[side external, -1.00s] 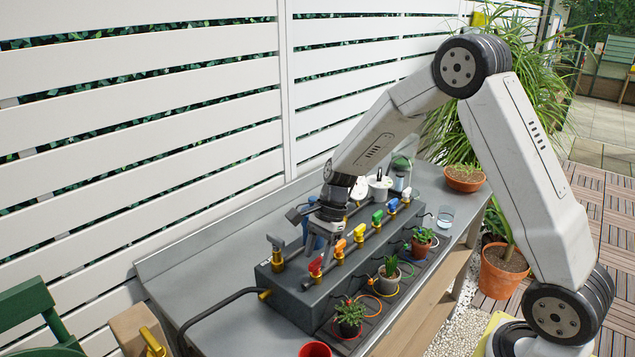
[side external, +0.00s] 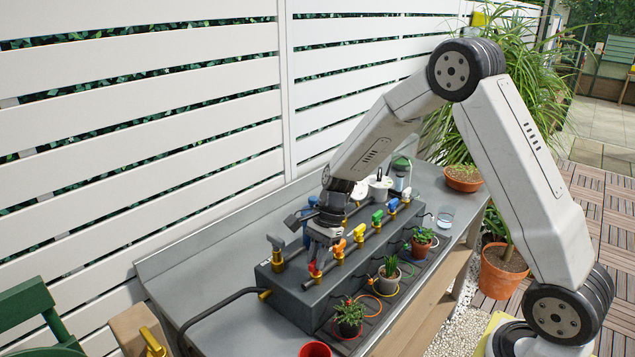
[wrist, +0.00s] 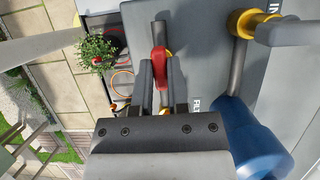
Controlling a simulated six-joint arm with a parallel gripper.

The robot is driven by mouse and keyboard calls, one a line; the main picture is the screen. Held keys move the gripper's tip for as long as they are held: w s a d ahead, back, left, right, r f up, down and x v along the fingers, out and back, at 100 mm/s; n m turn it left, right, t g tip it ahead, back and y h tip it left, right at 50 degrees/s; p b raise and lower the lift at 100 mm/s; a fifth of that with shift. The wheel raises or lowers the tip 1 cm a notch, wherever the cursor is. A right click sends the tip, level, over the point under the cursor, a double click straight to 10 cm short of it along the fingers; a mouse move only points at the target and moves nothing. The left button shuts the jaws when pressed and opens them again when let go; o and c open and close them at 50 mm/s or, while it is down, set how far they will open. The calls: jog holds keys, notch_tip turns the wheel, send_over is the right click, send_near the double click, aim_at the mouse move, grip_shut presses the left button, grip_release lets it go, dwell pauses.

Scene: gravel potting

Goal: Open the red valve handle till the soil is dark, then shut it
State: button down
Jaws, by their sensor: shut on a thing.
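The red valve handle (side external: 315,268) is at the near end of the row of coloured valves on the grey manifold box (side external: 290,287). My gripper (side external: 318,262) is down at this handle and shut on it. In the wrist view the red handle (wrist: 159,57) shows between the tips of my two fingers (wrist: 160,75), roughly in line with the pipe. A small green plant in a dark pot (side external: 349,318) stands in front of the red valve, and the plant shows in the wrist view (wrist: 96,50). Leaves hide most of its soil, so I cannot tell its shade.
An orange valve (side external: 340,246) is close beside my gripper, with yellow, green and blue ones beyond. A grey-handled inlet valve (side external: 276,247) is at the left. A blue cylinder (wrist: 250,137) is near my wrist. A red cup (side external: 314,349) is at the front edge.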

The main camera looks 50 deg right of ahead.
jog(key=n+g, duration=0.1)
jog(key=n, duration=0.3)
jog(key=shift+w+g, duration=0.1)
jog(key=shift+g, duration=0.3)
jog(key=n, duration=0.2)
jog(key=n+g+h, duration=0.1)
jog(key=n, duration=0.2)
jog(key=shift+g, duration=0.3)
jog(key=n+h, duration=0.1)
jog(key=n, duration=0.1)
jog(key=n+h, duration=0.1)
jog(key=n, duration=0.1)
jog(key=shift+w+a+r+g, duration=0.1)
jog(key=shift+a+g, duration=0.05)
jog(key=shift+g, duration=0.25)
jog(key=shift+n+h, duration=0.8)
jog(key=shift+n, duration=1.6)
jog(key=c, duration=0.6)
grip_release()
